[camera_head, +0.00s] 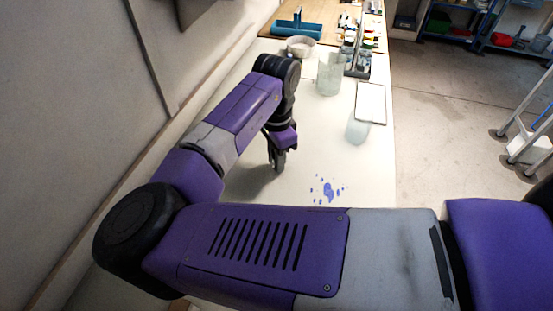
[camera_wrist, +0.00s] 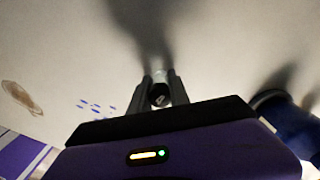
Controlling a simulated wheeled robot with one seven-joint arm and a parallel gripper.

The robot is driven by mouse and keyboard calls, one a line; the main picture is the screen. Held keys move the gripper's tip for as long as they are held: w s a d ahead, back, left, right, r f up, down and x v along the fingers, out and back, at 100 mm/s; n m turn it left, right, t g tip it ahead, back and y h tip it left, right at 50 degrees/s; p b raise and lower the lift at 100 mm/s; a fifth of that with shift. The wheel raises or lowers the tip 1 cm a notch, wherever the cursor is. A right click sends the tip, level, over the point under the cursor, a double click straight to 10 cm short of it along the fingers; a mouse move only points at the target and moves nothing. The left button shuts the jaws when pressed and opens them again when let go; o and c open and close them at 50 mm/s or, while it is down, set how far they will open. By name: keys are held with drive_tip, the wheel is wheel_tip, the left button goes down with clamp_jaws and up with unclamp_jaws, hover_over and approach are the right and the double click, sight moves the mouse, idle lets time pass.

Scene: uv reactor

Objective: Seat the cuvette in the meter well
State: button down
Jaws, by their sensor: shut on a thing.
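My gripper (camera_head: 278,160) points down over the pale bench in the head view. In the wrist view its two fingers (camera_wrist: 159,92) are shut on a small piece with a dark round end, taken as the cuvette (camera_wrist: 160,97). Most of the cuvette is hidden by the fingers, and it cannot be made out in the head view. The bench surface shows beyond the fingertips, with a dark shadow on it. I cannot make out the meter or its well in either view.
Blue-purple spots (camera_head: 328,188) mark the bench right of my gripper. Farther back are a glass beaker (camera_head: 329,75), a smaller translucent vessel (camera_head: 358,129), a white flat panel (camera_head: 371,102), a bowl (camera_head: 300,46) and a blue tray (camera_head: 297,29). A wall runs along the left.

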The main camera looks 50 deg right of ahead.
wheel_tip(320, 180, up, 20)
drive_tip(key=shift+b, duration=0.4)
drive_tip(key=shift+f, duration=0.1)
